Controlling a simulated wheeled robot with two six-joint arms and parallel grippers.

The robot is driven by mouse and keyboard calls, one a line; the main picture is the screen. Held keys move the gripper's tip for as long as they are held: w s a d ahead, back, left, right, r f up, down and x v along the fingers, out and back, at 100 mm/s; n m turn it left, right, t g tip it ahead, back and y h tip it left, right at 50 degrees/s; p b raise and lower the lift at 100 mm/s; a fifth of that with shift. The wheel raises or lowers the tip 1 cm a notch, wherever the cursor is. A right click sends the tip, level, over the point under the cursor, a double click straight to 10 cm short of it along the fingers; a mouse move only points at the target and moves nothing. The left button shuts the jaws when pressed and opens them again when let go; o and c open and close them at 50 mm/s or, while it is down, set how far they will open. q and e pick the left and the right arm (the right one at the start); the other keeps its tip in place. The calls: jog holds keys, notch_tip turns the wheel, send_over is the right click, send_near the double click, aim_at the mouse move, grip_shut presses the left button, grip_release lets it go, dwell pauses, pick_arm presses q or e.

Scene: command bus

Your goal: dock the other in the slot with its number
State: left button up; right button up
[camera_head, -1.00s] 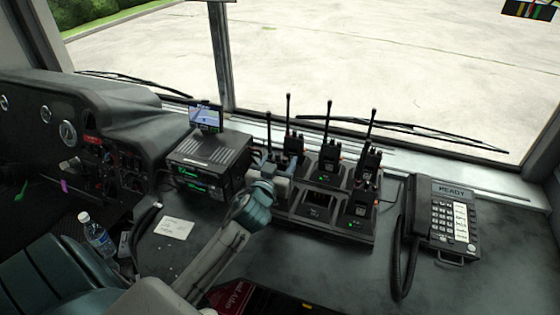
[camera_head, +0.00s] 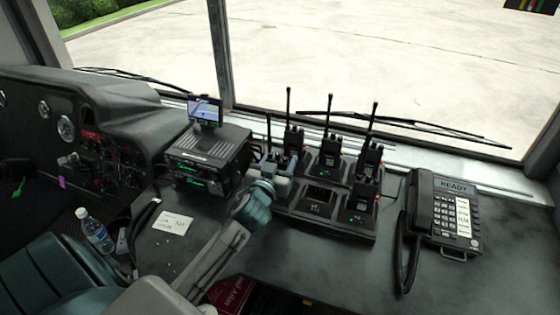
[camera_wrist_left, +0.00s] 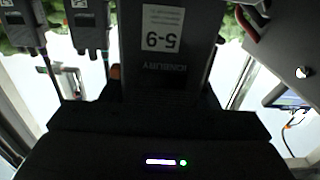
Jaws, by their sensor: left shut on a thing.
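My left gripper (camera_head: 277,166) is at the left end of the black charger rack (camera_head: 312,226). It is shut on a black handheld radio (camera_head: 268,147) with its antenna up, largely hidden behind the gripper. In the left wrist view this radio (camera_wrist_left: 165,70) fills the middle, with a white label that seems to read "5-9"; its orientation makes this unsure. I cannot tell whether its base touches the rack. An empty slot (camera_head: 321,194) shows at front middle. My right gripper is out of view.
A desk phone (camera_head: 446,216) stands right of the rack. A radio unit (camera_head: 207,158) with a small screen (camera_head: 205,110) on top is at the left. A paper note (camera_head: 173,224) and a water bottle (camera_head: 94,230) are further left. Dash between rack and phone is clear.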

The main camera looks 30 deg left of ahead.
pick_arm(q)
jog(key=shift+f, duration=0.15)
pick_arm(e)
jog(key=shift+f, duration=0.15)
pick_arm(q)
jog(key=o, duration=1.2)
jog(key=b+v, duration=0.3)
jog(key=v, duration=0.7)
jog(key=shift+s, duration=0.35)
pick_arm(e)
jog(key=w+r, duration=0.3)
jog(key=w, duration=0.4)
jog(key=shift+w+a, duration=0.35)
pick_arm(q)
jog(key=shift+d, duration=0.15)
